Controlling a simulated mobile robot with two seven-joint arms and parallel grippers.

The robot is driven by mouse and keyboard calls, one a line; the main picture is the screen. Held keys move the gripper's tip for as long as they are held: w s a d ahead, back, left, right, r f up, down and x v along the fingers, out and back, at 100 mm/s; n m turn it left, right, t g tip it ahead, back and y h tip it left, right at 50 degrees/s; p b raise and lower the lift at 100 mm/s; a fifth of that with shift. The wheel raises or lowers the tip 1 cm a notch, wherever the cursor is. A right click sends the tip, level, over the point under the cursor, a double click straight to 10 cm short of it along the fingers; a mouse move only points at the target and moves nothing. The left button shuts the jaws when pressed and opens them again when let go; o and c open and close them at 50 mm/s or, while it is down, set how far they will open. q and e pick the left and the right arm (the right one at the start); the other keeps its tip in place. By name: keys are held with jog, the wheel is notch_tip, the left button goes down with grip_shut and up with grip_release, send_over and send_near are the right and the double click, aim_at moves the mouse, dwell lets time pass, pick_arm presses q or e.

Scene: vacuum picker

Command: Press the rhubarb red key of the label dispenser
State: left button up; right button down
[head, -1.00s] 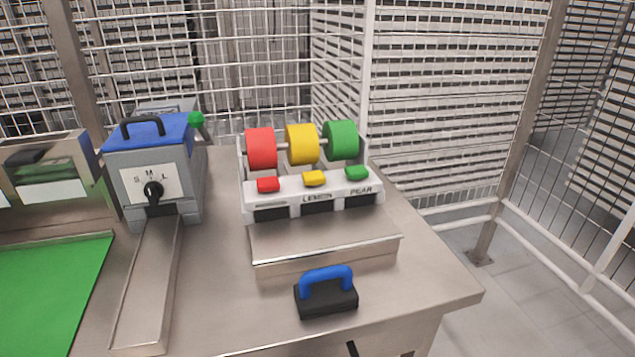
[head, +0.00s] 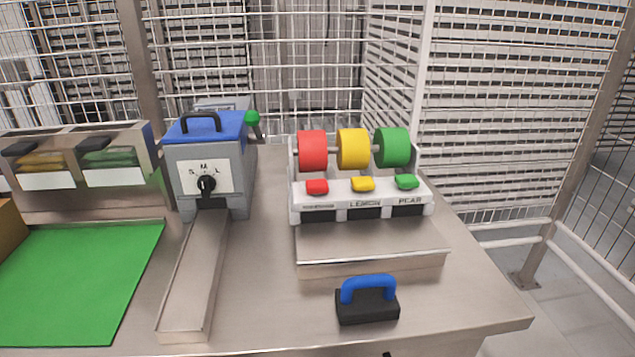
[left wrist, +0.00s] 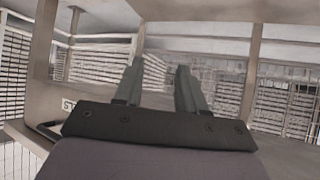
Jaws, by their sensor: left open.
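The label dispenser (head: 360,205) stands on the steel table in the head view, right of centre. It is a white unit with red, yellow and green rolls on top. Its red key (head: 317,187) is the leftmost, below the red roll (head: 312,151). A yellow key (head: 362,184) and a green key (head: 407,181) sit to its right. Nothing touches the keys. My left gripper (left wrist: 155,80) shows in the left wrist view, with its fingers apart and nothing between them. Neither gripper is in the head view.
A grey machine with a blue lid (head: 207,165) and a chute (head: 195,285) stands left of the dispenser. A blue-handled black block (head: 367,304) lies in front. A green mat (head: 75,285) and bins (head: 110,160) are at left. Mesh fencing (head: 500,120) closes the back and right.

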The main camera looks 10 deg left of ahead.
pick_arm(q)
grip_shut()
dwell(1.6)
